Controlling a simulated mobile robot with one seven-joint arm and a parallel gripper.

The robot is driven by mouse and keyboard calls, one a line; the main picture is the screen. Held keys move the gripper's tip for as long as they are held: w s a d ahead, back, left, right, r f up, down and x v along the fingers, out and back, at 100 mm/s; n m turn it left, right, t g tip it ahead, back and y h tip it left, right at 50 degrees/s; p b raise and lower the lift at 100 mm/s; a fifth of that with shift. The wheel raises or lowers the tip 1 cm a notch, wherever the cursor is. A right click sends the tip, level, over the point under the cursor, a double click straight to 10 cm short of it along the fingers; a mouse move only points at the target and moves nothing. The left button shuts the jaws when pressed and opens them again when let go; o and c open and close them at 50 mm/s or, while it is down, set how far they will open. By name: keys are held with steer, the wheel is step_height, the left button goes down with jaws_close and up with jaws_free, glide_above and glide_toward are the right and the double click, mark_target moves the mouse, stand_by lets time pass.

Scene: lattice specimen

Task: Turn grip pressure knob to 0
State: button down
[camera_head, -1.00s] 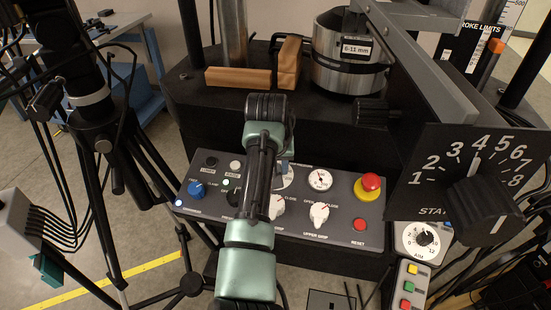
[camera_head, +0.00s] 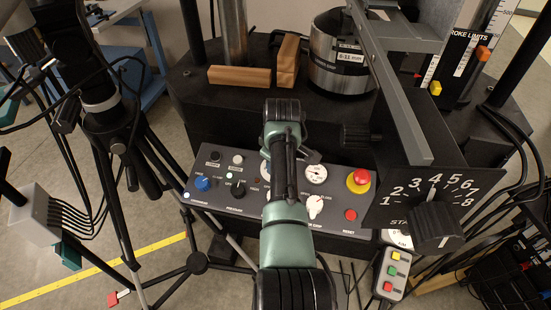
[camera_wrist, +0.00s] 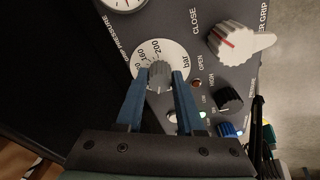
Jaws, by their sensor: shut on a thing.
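In the wrist view, a small grey ribbed knob (camera_wrist: 160,75) sits on a white round dial (camera_wrist: 172,52) marked 160, 200 and bar. Part of a label ending in "PRESSURE" runs beside it. My gripper (camera_wrist: 159,79) has its two blue fingers on either side of this knob, shut on it.
On the control panel (camera_head: 215,211), a large white knob with a red line (camera_wrist: 238,43), a black knob (camera_wrist: 229,99) and a blue knob (camera_wrist: 227,130) are close by. A red mushroom button (camera_head: 359,180) is at right. A black numbered plate (camera_head: 395,213) overhangs the panel's right side.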

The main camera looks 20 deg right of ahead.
steer(key=n, duration=0.3)
steer(key=shift+n, duration=0.3)
steer(key=shift+n+g+y+b, duration=0.3)
steer(key=shift+n+b, duration=0.2)
steer(key=shift+n, duration=1.1)
steer(key=c, duration=0.5)
jaws_free()
steer(key=shift+r, duration=0.1)
steer(key=p+v, duration=0.2)
steer(key=v, duration=1)
steer(key=shift+r, duration=0.45)
